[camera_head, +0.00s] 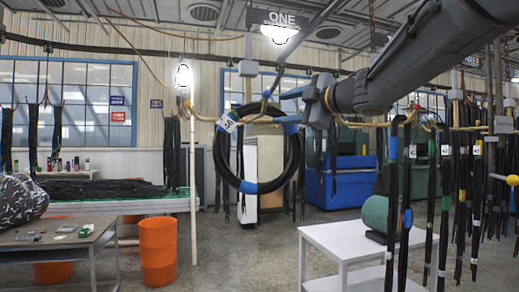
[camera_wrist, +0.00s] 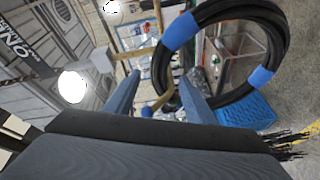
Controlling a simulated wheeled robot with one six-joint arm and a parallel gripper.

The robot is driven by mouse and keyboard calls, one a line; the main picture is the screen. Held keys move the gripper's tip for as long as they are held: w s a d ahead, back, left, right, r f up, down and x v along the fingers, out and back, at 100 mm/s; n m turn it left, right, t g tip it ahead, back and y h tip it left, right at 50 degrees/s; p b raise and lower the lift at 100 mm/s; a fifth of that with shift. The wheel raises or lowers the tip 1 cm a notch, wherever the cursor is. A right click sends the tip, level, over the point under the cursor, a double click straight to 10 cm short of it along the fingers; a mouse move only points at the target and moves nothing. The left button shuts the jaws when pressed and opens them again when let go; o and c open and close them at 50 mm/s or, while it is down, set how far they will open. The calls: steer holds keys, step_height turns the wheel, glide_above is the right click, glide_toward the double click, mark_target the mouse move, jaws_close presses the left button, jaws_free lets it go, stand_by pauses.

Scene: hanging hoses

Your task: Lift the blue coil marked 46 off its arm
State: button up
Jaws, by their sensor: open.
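The coil marked 46 (camera_head: 297,163) is a large black hose ring with blue bands and a white tag at its upper left. It hangs upright on a yellowish arm (camera_head: 207,118) that ends in a blue knob. In the wrist view the coil (camera_wrist: 281,35) fills the upper right, and its near side shows between and beyond my fingers. My gripper (camera_head: 290,105) is at the coil's upper right in the head view. In the wrist view its two blue-grey fingers (camera_wrist: 157,88) are apart, with the arm's blue knob between them. I cannot tell whether they touch the coil.
Several dark hoses hang on the right (camera_head: 393,200) and far left. A white table (camera_head: 345,237) with a green roll stands below right. An orange bin (camera_head: 158,252) stands left of the post (camera_head: 193,200). Open floor lies below the coil.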

mark_target(273, 110)
steer(key=p+x, duration=0.1)
steer(key=x, duration=0.3)
steer(key=shift+w, duration=0.25)
jaws_close()
stand_by(1.2)
